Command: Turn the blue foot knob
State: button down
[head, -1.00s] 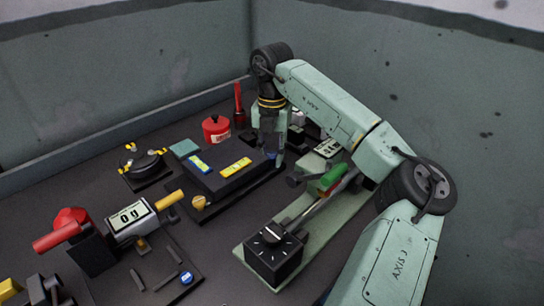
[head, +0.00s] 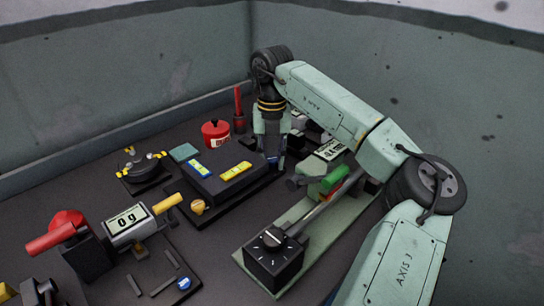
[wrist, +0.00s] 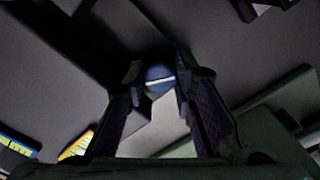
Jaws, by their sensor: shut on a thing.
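The blue foot knob (wrist: 158,76), round with a pale line across its top, shows in the wrist view between my fingertips. My gripper (wrist: 157,80) points down over it and is shut on it, one finger on each side. In the head view my gripper (head: 273,162) is at the far right corner of the dark levelling platform (head: 225,182), and the knob is mostly hidden by the fingers there.
A green plate with a black dial box (head: 274,257) and a green-handled lever (head: 334,181) stands close on the right. A red pot (head: 215,133) and a red-handled tool (head: 239,108) stand behind.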

aim_at(273, 158)
jog(key=c, duration=1.3)
grip_release()
jog(key=shift+c, duration=0.2)
jog(key=shift+a, duration=0.1)
jog(key=shift+r, duration=0.1)
notch_tip(273, 158, up, 7)
jog(key=shift+f, duration=0.15)
jog(key=shift+r, duration=0.65)
jog(key=shift+d, duration=0.2)
